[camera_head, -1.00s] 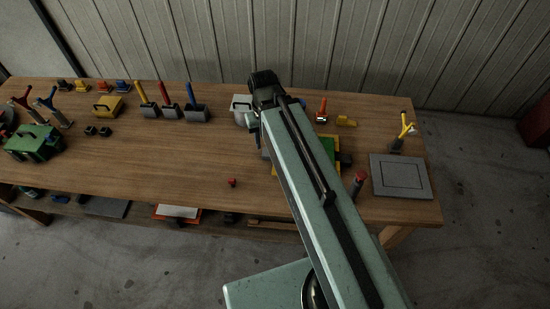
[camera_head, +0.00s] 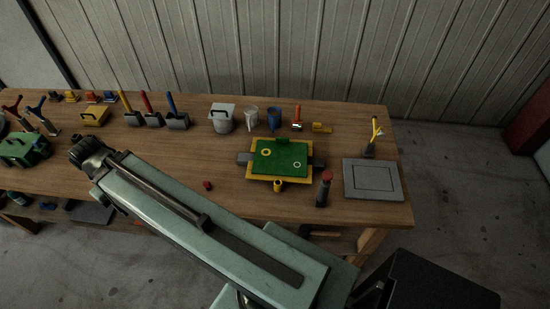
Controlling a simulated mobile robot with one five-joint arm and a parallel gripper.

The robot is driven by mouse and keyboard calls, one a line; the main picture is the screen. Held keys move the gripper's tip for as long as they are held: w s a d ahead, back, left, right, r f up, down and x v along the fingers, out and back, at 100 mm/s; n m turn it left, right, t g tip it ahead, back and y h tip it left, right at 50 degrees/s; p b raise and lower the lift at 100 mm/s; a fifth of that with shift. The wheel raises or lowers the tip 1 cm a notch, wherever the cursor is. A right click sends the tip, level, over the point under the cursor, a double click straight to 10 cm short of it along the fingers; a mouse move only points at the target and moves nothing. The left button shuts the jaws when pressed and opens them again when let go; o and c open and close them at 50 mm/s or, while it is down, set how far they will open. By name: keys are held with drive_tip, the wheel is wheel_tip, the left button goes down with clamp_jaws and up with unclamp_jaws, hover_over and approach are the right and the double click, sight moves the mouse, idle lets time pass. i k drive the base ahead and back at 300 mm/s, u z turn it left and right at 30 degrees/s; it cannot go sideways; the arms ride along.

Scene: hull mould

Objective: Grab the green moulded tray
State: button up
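A flat green moulded piece (camera_head: 281,156) with a small yellow ring and a pale ring on its top lies on a yellow base (camera_head: 252,176) right of the bench's middle. A green raised part stands at its back edge. Grey blocks stick out on both sides of the base. My gripper (camera_head: 84,150) is at the dark far end of my arm, over the left part of the bench, well left of the green piece. Its fingers cannot be made out, and I see nothing held.
A wooden bench (camera_head: 180,180) runs along a ribbed wall. A grey lidded pot (camera_head: 223,118), a clear cup (camera_head: 251,116) and a blue cup (camera_head: 274,118) stand behind the green piece. A red-topped cylinder (camera_head: 323,188) and grey plate (camera_head: 373,180) are at right. A green box (camera_head: 24,149) sits far left.

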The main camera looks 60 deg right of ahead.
sight(283, 157)
drive_tip(key=u, duration=0.1)
drive_tip(key=i, duration=1)
drive_tip(key=z, duration=0.1)
